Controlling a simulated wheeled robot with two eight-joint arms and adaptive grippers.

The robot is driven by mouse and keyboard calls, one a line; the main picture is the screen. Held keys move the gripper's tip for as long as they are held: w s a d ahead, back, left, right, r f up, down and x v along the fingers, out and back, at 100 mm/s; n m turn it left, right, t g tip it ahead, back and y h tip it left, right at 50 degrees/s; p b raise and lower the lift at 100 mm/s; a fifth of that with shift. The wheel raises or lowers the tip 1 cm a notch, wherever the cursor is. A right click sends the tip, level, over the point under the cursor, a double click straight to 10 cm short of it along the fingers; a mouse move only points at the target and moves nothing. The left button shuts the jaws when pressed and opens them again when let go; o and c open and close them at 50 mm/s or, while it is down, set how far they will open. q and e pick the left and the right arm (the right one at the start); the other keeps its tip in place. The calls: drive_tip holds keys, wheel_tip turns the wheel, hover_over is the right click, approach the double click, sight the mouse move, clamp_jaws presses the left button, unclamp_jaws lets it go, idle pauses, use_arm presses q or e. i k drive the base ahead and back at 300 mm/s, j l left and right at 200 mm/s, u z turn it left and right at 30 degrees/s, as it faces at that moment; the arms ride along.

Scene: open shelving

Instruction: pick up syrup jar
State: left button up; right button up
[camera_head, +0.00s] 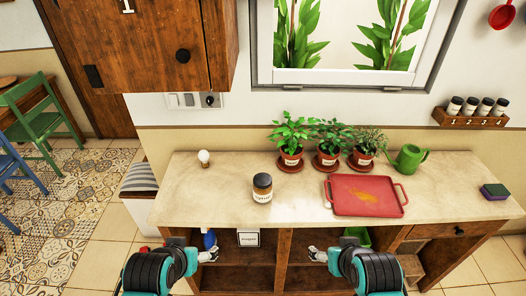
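The syrup jar (262,188) is a brown jar with a dark lid and a white label. It stands upright on the pale countertop (225,190), left of the red tray. My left gripper (208,255) is below and left of the jar in the picture, in front of the shelving under the counter. My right gripper (317,254) is below and right of the jar, also in front of the shelving. Both are apart from the jar. Their fingers are too small to tell whether they are open or shut.
A red tray (342,202), several potted plants (328,158), a green watering can (409,159), a sponge (494,191) and a light bulb (204,158) are on the counter. The counter around the jar is clear. A labelled white box (248,239) stands on the shelf below.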

sight(261, 196)
drive_tip(key=i+j+z, duration=0.1)
drive_tip(key=j+z, duration=0.3)
drive_tip(key=i+j+z, duration=0.1)
drive_tip(key=z, duration=0.25)
drive_tip(key=j+z, duration=0.4)
